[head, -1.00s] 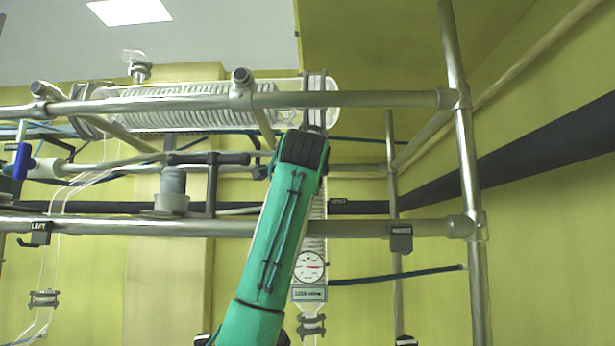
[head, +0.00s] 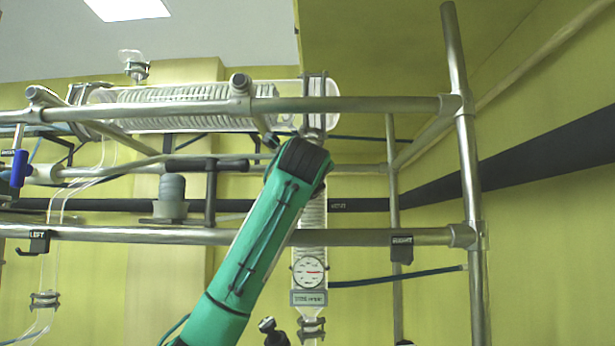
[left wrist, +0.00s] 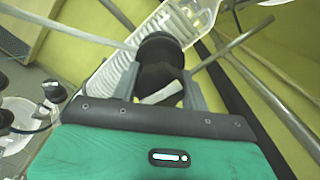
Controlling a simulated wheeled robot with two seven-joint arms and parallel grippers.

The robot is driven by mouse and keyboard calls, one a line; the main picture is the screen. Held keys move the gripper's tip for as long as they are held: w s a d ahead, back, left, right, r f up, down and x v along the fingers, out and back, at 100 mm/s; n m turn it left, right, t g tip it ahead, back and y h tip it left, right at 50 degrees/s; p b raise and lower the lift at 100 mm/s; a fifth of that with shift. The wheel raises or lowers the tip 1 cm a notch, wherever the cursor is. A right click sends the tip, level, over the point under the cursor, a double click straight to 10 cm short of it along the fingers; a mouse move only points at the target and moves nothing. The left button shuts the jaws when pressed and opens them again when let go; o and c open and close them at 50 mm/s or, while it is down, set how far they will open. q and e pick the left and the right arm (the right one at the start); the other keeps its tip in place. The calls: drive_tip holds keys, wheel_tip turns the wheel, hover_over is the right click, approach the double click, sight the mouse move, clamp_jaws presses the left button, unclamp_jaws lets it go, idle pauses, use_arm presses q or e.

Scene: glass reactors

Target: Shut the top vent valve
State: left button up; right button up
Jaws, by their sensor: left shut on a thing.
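A small glass valve (head: 135,66) stands on top of the horizontal glass condenser (head: 185,105) at upper left in the head view; it seems to be the top vent valve. My green arm rises from the bottom centre of the head view to a dark joint in front of the condenser's right end; its gripper does not show there. In the left wrist view my left gripper (left wrist: 160,88) is shut on a dark cylindrical part (left wrist: 160,55) between its grey fingers. I cannot tell what this part belongs to. The coiled condenser (left wrist: 112,75) lies behind it. My right gripper is not in view.
Metal rails (head: 350,236) and an upright post (head: 466,150) frame the glassware. A column with a dial gauge (head: 309,271) hangs behind my arm. A blue-handled valve (head: 19,168) is at far left. A glass vessel (left wrist: 14,125) shows at left in the wrist view.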

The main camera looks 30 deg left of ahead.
use_arm(q)
drive_tip(key=m+p, duration=0.1)
drive_tip(key=m, duration=0.1)
drive_tip(key=m+p, duration=0.3)
drive_tip(key=shift+r+m, duration=0.3)
drive_tip(key=shift+r, duration=0.05)
drive_tip(key=m+p, duration=0.2)
drive_tip(key=shift+a+m, duration=0.1)
drive_tip(key=shift+m, duration=0.3)
drive_tip(key=shift+f+m+p, duration=0.1)
drive_tip(key=shift+m+p, duration=0.35)
drive_tip(key=shift+m, duration=1.25)
drive_tip(key=shift+f+m, duration=0.15)
drive_tip(key=shift+m, duration=1.85)
drive_tip(key=o, duration=1)
drive_tip(key=shift+f, duration=0.1)
